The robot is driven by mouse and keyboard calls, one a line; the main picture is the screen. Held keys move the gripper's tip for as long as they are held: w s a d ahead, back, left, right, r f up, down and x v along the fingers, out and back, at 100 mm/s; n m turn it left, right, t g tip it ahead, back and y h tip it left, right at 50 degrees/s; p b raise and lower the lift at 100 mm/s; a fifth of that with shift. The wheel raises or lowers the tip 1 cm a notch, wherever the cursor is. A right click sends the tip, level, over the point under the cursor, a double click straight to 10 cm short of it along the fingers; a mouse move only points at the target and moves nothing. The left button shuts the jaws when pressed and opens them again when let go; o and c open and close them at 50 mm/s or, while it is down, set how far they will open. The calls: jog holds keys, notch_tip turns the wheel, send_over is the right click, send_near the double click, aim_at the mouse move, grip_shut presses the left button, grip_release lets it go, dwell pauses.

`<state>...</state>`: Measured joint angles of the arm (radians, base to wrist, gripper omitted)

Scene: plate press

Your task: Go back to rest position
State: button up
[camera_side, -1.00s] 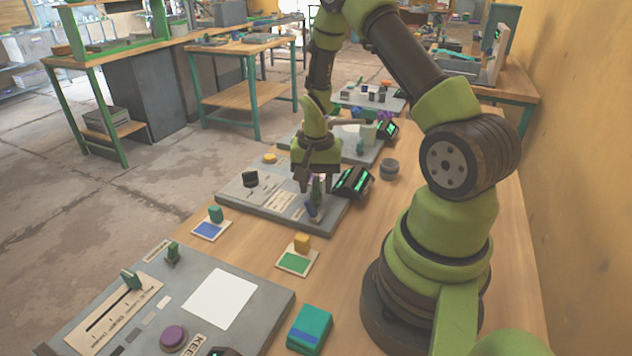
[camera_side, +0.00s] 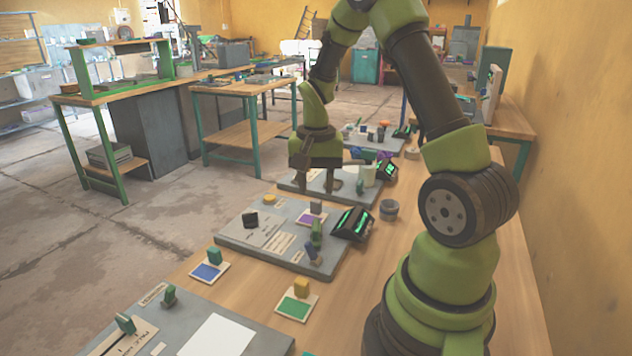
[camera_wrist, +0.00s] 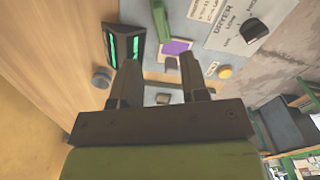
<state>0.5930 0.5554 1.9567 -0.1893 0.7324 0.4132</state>
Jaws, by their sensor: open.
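My gripper (camera_side: 319,188) is open in the side view, pointing down above the far end of the grey dryer panel (camera_side: 240,240). Its two dark fingers stand apart. In the wrist view, my gripper (camera_wrist: 160,66) shows nothing held between its fingertips. The fingers touch none of these.
A black unit with green displays (camera_side: 352,223) stands beside the panel, with a dark round puck (camera_side: 389,209) nearby. A blue card (camera_side: 208,271) and a green card (camera_side: 296,306) each carry a block. Another panel (camera_side: 222,335) lies in front. The yellow wall (camera_side: 575,180) bounds the right.

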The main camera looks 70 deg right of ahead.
jog(key=a+r+n+t, duration=0.3)
jog(key=a+r+n, duration=0.1)
jog(key=a+r, duration=0.6)
jog(key=s+a+r+n+t+y, duration=0.2)
jog(key=s+a+r+n+t, duration=0.2)
jog(key=s+a+r, duration=0.3)
jog(key=s+a+n, duration=0.1)
jog(key=s+a, duration=0.1)
jog(key=s, duration=0.1)
jog(key=shift+a+n, duration=0.15)
jog(key=shift+n, duration=0.25)
jog(key=shift+s, duration=0.1)
dwell(0.4)
